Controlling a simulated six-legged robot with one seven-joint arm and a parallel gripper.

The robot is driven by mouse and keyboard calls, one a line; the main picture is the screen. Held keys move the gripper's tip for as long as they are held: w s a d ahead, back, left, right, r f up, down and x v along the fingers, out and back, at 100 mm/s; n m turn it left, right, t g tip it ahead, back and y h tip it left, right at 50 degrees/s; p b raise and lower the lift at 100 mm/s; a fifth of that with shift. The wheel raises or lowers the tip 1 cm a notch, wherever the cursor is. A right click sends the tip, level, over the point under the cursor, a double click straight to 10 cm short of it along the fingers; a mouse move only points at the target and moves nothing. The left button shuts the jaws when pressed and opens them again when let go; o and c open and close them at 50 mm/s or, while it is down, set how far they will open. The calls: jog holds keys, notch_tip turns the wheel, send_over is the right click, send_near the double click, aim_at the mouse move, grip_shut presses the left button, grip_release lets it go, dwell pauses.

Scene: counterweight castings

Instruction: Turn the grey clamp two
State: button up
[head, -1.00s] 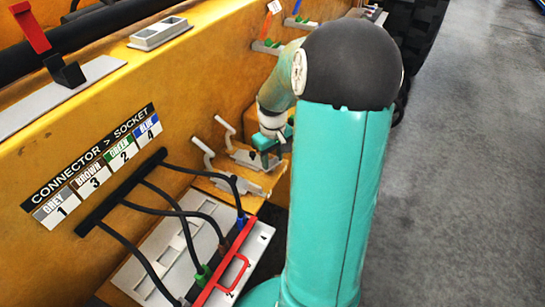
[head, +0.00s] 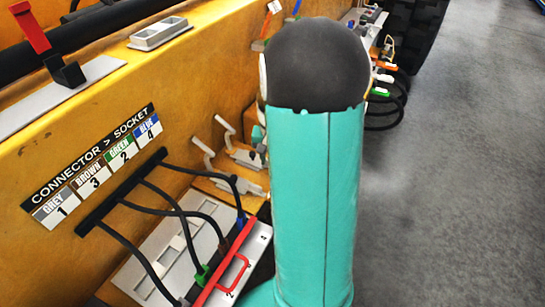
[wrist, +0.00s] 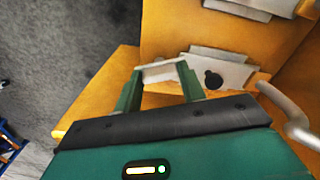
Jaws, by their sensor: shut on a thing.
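Two grey clamps show in the head view: the near one (head: 232,182) and the far one (head: 242,154), each with a pale lever standing up at its left. My arm covers their right side. I cannot read which is clamp two. My gripper (wrist: 161,70) shows in the wrist view with its two green fingers on either side of a pale grey piece (wrist: 166,75), shut on it. It seems to be part of a clamp. Beside it is a grey plate with a dark round knob (wrist: 213,78). A pale lever (wrist: 290,112) stands to the right.
The yellow machine wall (head: 90,110) carries a connector-to-socket label (head: 95,165). Below, black cables run to a grey panel with a red handle (head: 233,272). More levers and coloured connectors (head: 382,80) lie farther along. Grey floor (head: 450,180) to the right is open.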

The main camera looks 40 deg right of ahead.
jog(key=shift+m, duration=2.2)
jog(key=o, duration=1)
jog(key=shift+r, duration=0.15)
notch_tip(320, 180, up, 14)
jog(key=shift+f, duration=0.15)
jog(key=s+a+r+n+t, duration=0.1)
jog(key=s+a+n+t, duration=0.1)
jog(key=a, duration=0.7)
jog(key=s+a+r+n+t, duration=0.1)
jog(key=s+a+r+n, duration=0.1)
jog(key=s+a+n, duration=0.3)
jog(key=s+a+r+n+t, duration=0.2)
jog(key=s+a+n, duration=0.2)
jog(key=a, duration=0.9)
jog(key=shift+r+n+t, duration=0.2)
jog(key=shift+n+t, duration=0.1)
jog(key=shift+n, duration=1.2)
